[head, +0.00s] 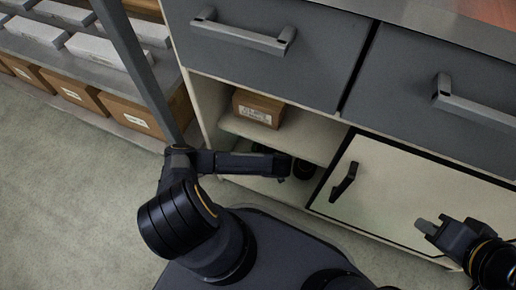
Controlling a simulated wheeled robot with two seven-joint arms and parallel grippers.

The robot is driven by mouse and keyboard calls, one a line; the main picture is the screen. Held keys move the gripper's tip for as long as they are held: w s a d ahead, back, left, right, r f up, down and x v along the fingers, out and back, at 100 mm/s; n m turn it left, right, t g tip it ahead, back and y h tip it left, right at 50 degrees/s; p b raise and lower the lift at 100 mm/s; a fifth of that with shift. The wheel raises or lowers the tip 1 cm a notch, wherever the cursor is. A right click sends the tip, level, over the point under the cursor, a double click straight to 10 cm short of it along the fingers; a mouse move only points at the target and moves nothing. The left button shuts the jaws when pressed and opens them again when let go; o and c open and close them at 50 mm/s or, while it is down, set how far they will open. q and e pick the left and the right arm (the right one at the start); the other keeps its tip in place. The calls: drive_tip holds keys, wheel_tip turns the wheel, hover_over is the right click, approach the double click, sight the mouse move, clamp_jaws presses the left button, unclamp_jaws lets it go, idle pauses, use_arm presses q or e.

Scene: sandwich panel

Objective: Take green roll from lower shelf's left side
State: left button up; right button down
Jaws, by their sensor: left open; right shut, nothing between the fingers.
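A small strip of green, probably the green roll (258,147), shows in the lower shelf opening, just above my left forearm. Most of it is hidden by my arm and the shelf above. My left arm reaches across the front of the lower shelf (240,184). My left gripper (272,151) is open by the dark lower compartment, close to the green. Its fingers are hard to make out, and I cannot tell whether they touch the roll. My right gripper (430,227) is shut and empty, in front of the pale cabinet door at the right.
A cardboard box (257,108) sits on the upper shelf (290,136). Grey drawers (270,45) with bar handles are above. A pale door (385,195) with a black handle (344,182) closes the right side. A rack with cardboard boxes (140,112) stands left. Floor (60,200) is clear.

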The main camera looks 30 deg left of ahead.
use_arm(q)
drive_tip(key=shift+w+a+f, duration=0.2)
drive_tip(key=c, duration=0.9)
drive_tip(key=shift+r, duration=0.1)
drive_tip(key=shift+c, duration=0.2)
